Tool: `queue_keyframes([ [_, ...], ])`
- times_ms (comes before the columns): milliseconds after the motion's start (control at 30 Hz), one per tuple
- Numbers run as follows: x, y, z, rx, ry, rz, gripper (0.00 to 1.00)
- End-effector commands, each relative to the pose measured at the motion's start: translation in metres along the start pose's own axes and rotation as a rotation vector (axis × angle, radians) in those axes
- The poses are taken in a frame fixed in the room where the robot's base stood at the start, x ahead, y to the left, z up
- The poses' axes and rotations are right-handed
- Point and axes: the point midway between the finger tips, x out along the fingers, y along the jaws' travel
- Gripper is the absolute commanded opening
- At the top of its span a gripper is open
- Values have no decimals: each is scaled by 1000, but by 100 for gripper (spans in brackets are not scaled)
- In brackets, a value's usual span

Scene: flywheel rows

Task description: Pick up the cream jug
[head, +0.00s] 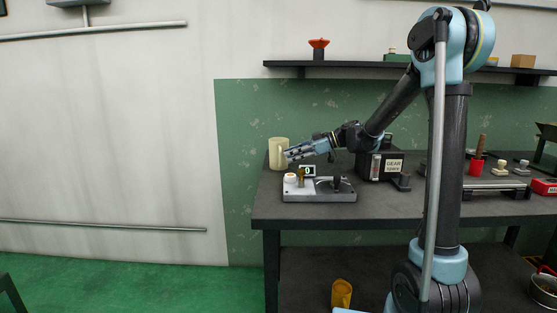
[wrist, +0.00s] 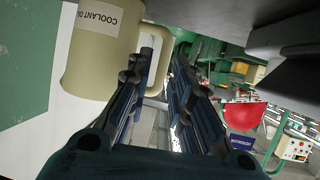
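The cream jug (head: 277,153) stands upright at the back left of the workbench. In the wrist view its body (wrist: 88,65) fills the upper left, with a "COOLANT" label partly cut off by the frame. Its handle (wrist: 160,45) sticks out to the right. My gripper (head: 289,155) reaches in from the right, level with the jug and close beside its handle side. In the wrist view my gripper (wrist: 160,68) has its two fingers apart, with the handle showing between and beyond their tips. I see no finger closed on the handle.
A grey fixture plate (head: 320,196) with small parts lies on the bench (head: 380,210) in front of the jug. A dark "GEAR" box (head: 368,167) stands to the right, below my arm. A shelf (head: 350,65) runs along the wall above.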

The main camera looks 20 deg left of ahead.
Motion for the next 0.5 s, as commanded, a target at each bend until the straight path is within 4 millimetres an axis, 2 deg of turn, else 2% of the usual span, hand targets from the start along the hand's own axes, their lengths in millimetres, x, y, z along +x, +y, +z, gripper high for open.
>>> queue_keyframes([
  [167, 11, -1, 0, 0, 0, 1, 20],
  [500, 52, -3, 0, 1, 0, 2, 20],
])
